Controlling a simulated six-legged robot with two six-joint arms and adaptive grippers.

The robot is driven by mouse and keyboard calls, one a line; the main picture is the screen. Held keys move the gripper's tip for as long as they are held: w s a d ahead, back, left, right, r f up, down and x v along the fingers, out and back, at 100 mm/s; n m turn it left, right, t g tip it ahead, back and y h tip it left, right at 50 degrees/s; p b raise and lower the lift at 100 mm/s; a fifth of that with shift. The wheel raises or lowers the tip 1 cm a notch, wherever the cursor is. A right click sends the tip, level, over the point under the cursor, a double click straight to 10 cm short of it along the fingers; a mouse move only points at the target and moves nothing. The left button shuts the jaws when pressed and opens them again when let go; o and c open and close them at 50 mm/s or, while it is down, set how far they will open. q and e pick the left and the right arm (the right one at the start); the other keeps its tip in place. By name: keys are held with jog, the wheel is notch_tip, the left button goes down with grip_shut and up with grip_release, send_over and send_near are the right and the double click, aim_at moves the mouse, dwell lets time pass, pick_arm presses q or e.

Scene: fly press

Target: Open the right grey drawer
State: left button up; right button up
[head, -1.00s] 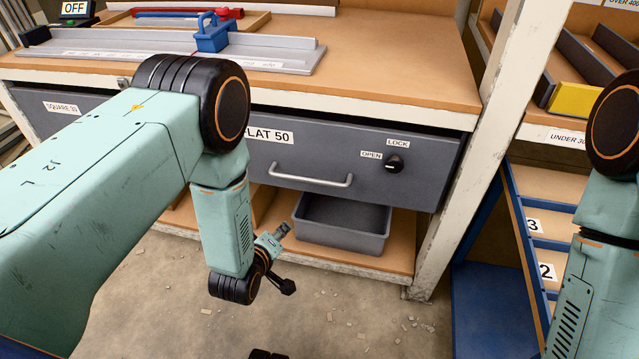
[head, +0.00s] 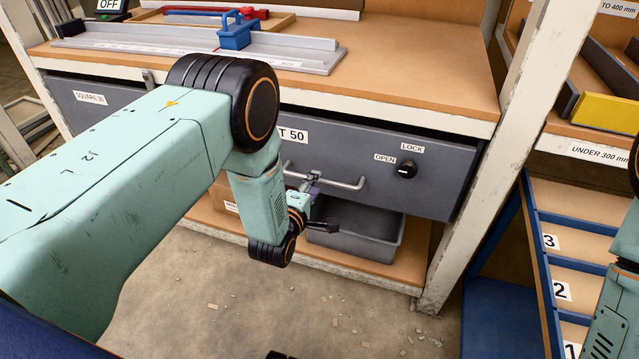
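The right grey drawer (head: 440,181) is shut under the wooden worktop. Its label is partly hidden by my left arm and reads "T 50". A bar handle (head: 340,184) is on its front. A black knob (head: 407,169) sits to the right, between the labels OPEN and LOCK; its exact setting is hard to tell. My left gripper (head: 323,203) is open and empty, just in front of the handle's left part, one finger up near the bar and the other lower. I cannot tell whether it touches the bar. My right arm shows at the right edge; its gripper is out of view.
A grey bin (head: 365,240) stands on the lower shelf below the drawer. The left grey drawer (head: 88,108) is shut. A white post (head: 490,185) and a numbered blue rack (head: 535,255) stand at the right. The floor in front is clear except for small scraps.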

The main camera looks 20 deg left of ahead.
pick_arm(q)
jog(key=shift+w+d+f+b, duration=0.1)
jog(key=shift+w+f+b, duration=0.1)
jog(key=shift+w, duration=0.45)
jog(key=shift+w+a+f+b, duration=0.1)
jog(key=shift+w+b, duration=0.15)
jog(key=shift+w, duration=0.4)
jog(key=shift+w+d+f+b, duration=0.1)
jog(key=shift+w+f+b, duration=0.1)
jog(key=shift+w, duration=0.45)
jog(key=shift+c, duration=0.3)
grip_shut()
